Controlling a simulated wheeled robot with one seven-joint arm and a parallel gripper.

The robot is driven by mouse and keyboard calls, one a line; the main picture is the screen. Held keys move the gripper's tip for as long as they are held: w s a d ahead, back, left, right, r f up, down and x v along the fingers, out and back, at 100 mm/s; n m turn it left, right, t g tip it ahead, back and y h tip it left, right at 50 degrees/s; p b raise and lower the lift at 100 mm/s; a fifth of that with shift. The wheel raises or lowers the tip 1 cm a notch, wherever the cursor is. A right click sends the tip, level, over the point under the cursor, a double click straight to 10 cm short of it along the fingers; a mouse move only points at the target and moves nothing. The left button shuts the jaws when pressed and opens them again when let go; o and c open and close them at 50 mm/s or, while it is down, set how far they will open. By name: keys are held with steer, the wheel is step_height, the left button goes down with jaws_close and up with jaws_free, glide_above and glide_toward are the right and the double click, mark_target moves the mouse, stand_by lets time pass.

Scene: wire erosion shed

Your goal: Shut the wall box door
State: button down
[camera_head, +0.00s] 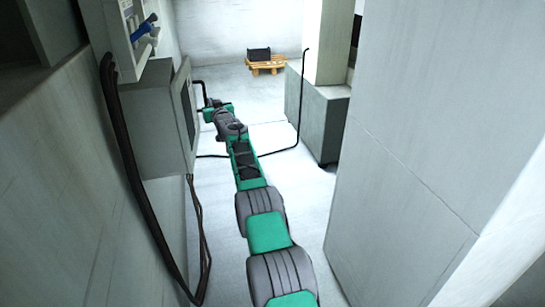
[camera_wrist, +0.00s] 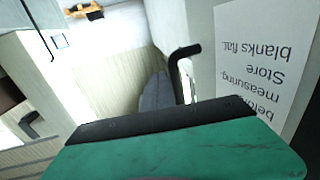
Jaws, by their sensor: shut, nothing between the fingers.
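The grey wall box (camera_head: 150,135) hangs on the left wall in the head view. Its door (camera_head: 179,128), a grey panel with a dark rectangle, stands at the box's right side. Whether a gap is left between door and box, I cannot tell. A bent black handle (camera_head: 203,89) sticks out from the door; a black bent bar, apparently this handle, shows in the wrist view (camera_wrist: 182,68). My gripper (camera_head: 205,112) is shut and empty, close beside the door below the handle. Contact is unclear. Its green body fills the bottom of the wrist view, hiding the fingertips.
Black cables (camera_head: 130,165) hang along the left wall. A tall pale block (camera_head: 420,150) stands close on the right. A grey cabinet (camera_head: 322,125) stands beyond, and a pallet with a black crate (camera_head: 259,54) lies at the back. A printed paper (camera_wrist: 262,65) shows beside the handle.

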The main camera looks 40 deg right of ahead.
mark_target(196, 111)
steer(key=shift+w+a+p, duration=0.5)
steer(key=shift+w+a, duration=0.6)
steer(key=shift+a, duration=0.3)
